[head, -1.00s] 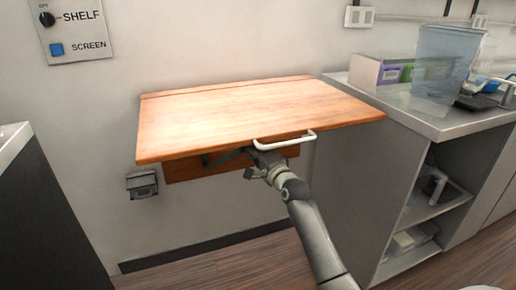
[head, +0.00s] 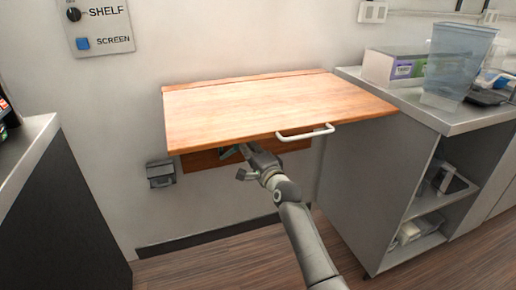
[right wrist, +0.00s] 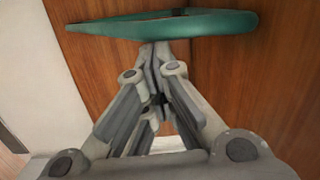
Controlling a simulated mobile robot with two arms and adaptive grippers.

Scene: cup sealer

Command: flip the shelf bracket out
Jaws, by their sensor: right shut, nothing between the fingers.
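The wooden shelf (head: 270,105) is up and roughly level against the wall, with a white handle (head: 305,132) on its front edge. A dark green bracket (head: 230,153) shows in part under the front edge; my gripper and the shelf hide the rest. In the right wrist view the bracket (right wrist: 165,25) is a flat green loop beside brown wood, just beyond my fingertips. My right gripper (head: 245,151) is under the shelf's front edge, shut and empty, with its tips (right wrist: 155,52) at or very near the bracket. I cannot tell if they touch. My left gripper is out of view.
A wooden panel (head: 295,146) sits below the shelf. A grey counter cabinet (head: 370,180) stands close on the right, with a clear container (head: 460,65) on top. A dark cabinet (head: 65,215) stands at left. A wall box (head: 161,173) is left of the shelf.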

